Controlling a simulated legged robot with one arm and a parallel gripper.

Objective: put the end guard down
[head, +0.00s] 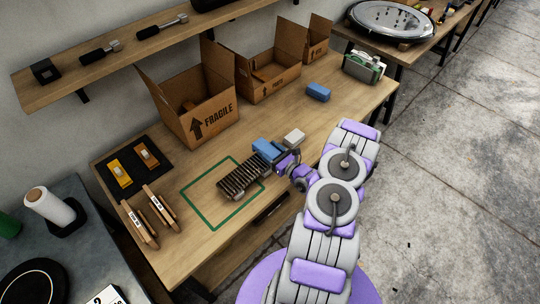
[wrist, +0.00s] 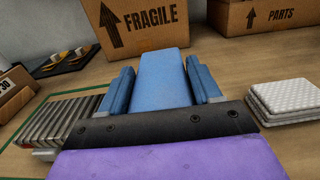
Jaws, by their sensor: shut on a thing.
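A light blue block, which I take to be the end guard (head: 266,147), is held in my gripper (head: 279,154). In the wrist view the blue end guard (wrist: 163,80) sits between the two darker blue fingers of my gripper (wrist: 161,92), which are shut on it. It is close over the wooden bench; whether it touches the wood I cannot tell. A dark ribbed metal piece (head: 243,179) lies inside the green outline (head: 211,229), just left of my gripper. It also shows at the left in the wrist view (wrist: 52,121). A second blue block (head: 318,92) lies further back on the bench.
A white stack (head: 294,137) lies right behind my gripper. The FRAGILE carton (head: 205,112) and the PARTS carton (head: 273,80) stand behind. Wooden clamps (head: 140,220) and a black mat (head: 128,181) with orange tools are left. Bare bench (head: 247,135) lies before the cartons.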

